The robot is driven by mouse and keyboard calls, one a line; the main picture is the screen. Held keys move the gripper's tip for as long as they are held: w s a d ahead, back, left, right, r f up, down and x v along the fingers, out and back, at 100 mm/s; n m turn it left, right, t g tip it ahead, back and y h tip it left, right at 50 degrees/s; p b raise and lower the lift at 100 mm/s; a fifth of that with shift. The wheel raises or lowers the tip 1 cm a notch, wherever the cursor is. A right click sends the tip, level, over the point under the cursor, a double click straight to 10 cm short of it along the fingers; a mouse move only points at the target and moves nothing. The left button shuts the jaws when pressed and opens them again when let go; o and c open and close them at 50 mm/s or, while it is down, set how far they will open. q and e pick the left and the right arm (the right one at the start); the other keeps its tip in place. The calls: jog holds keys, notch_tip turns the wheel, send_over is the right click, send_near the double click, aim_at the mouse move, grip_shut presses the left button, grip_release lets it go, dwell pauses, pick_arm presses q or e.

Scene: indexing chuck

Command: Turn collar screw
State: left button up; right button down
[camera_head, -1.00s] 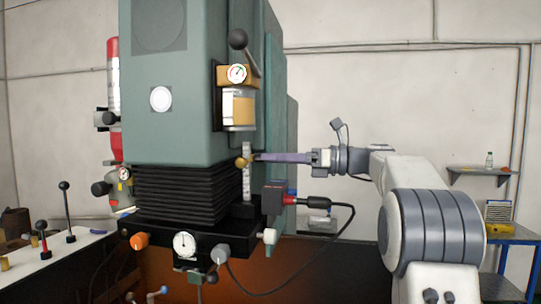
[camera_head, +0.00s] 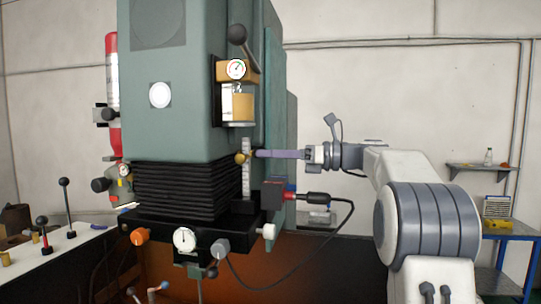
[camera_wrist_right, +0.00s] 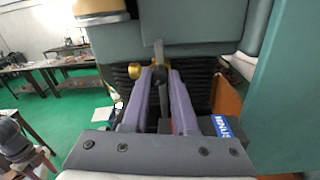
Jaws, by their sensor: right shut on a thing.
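A brass collar with a round brass screw knob (camera_head: 241,158) sits on the upright scale rod (camera_head: 246,183) at the machine's front right corner. My right gripper (camera_head: 258,153) comes in level from the right, with its purple fingertips at the collar. In the right wrist view the fingertips (camera_wrist_right: 160,70) are close together around the collar's spot on the rod (camera_wrist_right: 159,50). The brass knob (camera_wrist_right: 135,71) shows just left of the left finger. The gripped part is mostly hidden between the fingers. My left gripper is in neither view.
A red-and-black box with a cable plug (camera_head: 314,197) is below my right gripper. Black bellows (camera_head: 185,190) stand left of the rod. A lever with a black ball (camera_head: 237,34) and a dial gauge (camera_head: 236,69) are above. Open room lies right of the machine.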

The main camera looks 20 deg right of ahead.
jog(key=n+b, duration=0.1)
jog(key=n, duration=0.3)
jog(key=shift+n, duration=0.3)
jog(key=n+b, duration=0.1)
jog(key=n, duration=0.3)
jog(key=n+b, duration=0.2)
jog(key=n, duration=0.2)
jog(key=shift+f+n, duration=0.1)
jog(key=shift+n, duration=0.3)
jog(key=n+b, duration=0.2)
jog(key=n, duration=0.2)
jog(key=shift+h, duration=0.3)
jog(key=n+b, duration=0.2)
jog(key=n, duration=0.2)
jog(key=shift+n, duration=0.3)
jog(key=n+b, duration=0.2)
jog(key=n, duration=0.2)
jog(key=shift+t, duration=0.4)
jog(key=n+b, duration=0.2)
jog(key=n, duration=0.2)
jog(key=shift+n, duration=0.4)
jog(key=shift+s+n+b, duration=0.1)
jog(key=shift+n+b, duration=0.25)
jog(key=shift+n, duration=1.45)
